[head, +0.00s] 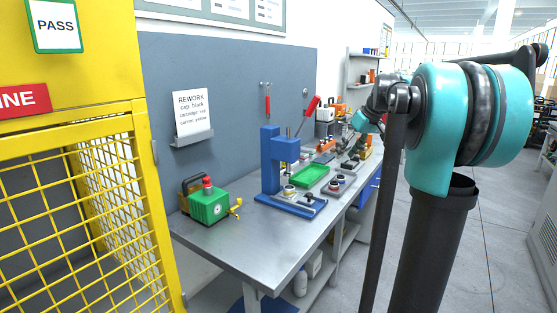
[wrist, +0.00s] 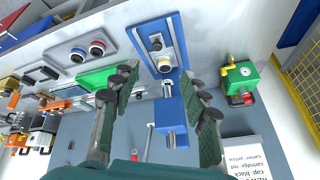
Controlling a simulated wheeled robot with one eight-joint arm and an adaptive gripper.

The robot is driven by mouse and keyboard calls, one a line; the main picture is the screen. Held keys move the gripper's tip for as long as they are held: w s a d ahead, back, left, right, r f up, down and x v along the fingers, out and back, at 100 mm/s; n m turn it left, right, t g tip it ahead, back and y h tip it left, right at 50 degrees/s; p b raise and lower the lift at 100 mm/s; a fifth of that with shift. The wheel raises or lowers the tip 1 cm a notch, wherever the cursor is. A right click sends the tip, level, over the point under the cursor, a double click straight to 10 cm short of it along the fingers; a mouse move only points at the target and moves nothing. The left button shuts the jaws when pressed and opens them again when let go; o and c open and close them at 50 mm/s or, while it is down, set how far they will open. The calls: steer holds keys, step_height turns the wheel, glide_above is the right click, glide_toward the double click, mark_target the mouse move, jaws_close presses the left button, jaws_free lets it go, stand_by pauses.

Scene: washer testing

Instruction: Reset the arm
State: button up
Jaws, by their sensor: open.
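My gripper (wrist: 160,82) is open, its dark green padded fingers spread wide at left and right of the wrist view, with nothing held between them. Through the gap I see the blue press (wrist: 170,115) and its blue base plate (wrist: 143,38), which carries a round part with a pale, yellowish ring (wrist: 164,60). My fingers appear above the bench and apart from these things. The blue press (head: 270,160) stands upright on the bench there.
A yellow mesh cage (head: 75,200) borders the left. A rework sign (head: 192,113) hangs behind.

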steer(key=s+a+f+m+h, duration=0.2)
steer(key=s+f, duration=1.3)
steer(key=f, duration=0.1)
steer(key=s+a+f+m+h, duration=0.1)
steer(key=s+a+f+m, duration=0.1)
steer(key=s+f, duration=1.4)
steer(key=shift+a+m+h, duration=0.25)
steer(key=shift+m+h, duration=0.15)
steer(key=shift+m, duration=0.2)
